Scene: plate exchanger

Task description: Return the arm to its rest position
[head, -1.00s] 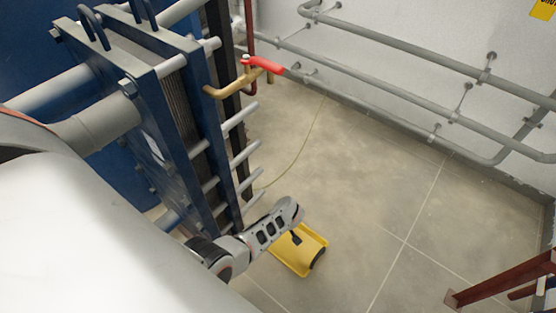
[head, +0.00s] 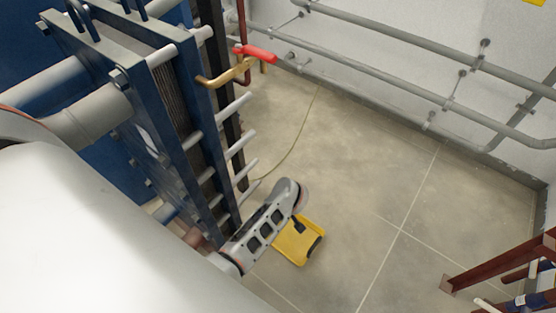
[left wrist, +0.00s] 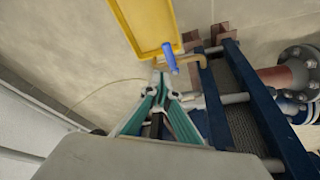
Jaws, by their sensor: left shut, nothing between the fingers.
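My left arm (head: 262,225) reaches in at the bottom middle of the head view, beside the plate exchanger (head: 165,110). Its gripper cannot be made out there. In the left wrist view, my left gripper (left wrist: 161,82) has green fingers brought together with nothing held. Its tips appear just below a brass valve with a blue handle (left wrist: 170,57); whether they touch cannot be told. The exchanger's blue frame plates (left wrist: 262,105) stand to the right in that view. My right gripper is in neither view.
A yellow tray (head: 289,250) lies on the floor past my arm; it also shows in the left wrist view (left wrist: 130,22). A red-handled brass valve (head: 257,54) sticks out from the exchanger. Wall pipes (head: 420,75) and a red-brown steel frame (head: 480,268) bound the right. Open floor lies between.

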